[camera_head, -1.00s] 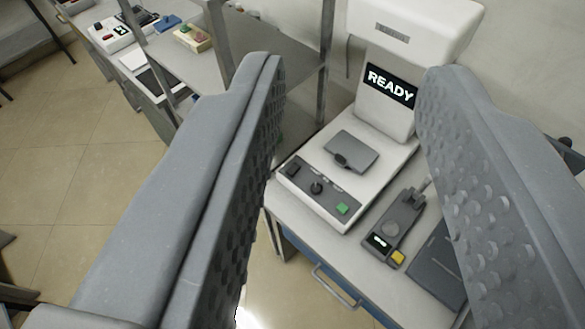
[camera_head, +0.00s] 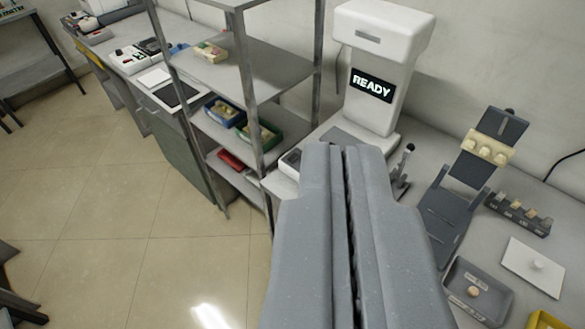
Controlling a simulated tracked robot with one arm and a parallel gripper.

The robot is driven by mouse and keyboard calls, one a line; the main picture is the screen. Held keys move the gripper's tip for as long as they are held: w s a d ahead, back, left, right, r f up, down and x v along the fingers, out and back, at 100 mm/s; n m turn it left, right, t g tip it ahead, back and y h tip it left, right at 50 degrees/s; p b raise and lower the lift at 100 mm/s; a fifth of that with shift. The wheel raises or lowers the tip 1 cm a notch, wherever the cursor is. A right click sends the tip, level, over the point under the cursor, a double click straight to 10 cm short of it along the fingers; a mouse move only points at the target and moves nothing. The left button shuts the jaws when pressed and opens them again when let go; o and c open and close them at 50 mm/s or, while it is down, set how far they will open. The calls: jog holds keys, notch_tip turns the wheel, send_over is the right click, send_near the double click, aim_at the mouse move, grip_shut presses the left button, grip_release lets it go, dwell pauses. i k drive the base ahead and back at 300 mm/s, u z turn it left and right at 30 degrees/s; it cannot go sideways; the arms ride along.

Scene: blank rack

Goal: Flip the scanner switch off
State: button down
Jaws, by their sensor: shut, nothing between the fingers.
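The white scanner (camera_head: 392,42) stands on the bench against the wall. Its screen (camera_head: 372,86) reads READY. My gripper (camera_head: 343,150) is shut and empty, and its fingers point up the picture toward the scanner's base. They cover most of the control panel in front. Only the panel's left end shows, with a dark control (camera_head: 292,158) on it. The knob and green button are hidden behind my fingers. I cannot tell whether the fingers touch the scanner.
A metal shelf rack (camera_head: 245,95) with coloured bins stands left of the scanner. To the right are a small dark device (camera_head: 402,172), a dark stand (camera_head: 455,205), a grey tray (camera_head: 478,290) and a white plate (camera_head: 533,266). Open tiled floor lies at left.

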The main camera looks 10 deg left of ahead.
aim_at(294, 156)
jog(key=u, duration=0.45)
jog(key=i, duration=1.35)
jog(key=z, duration=0.5)
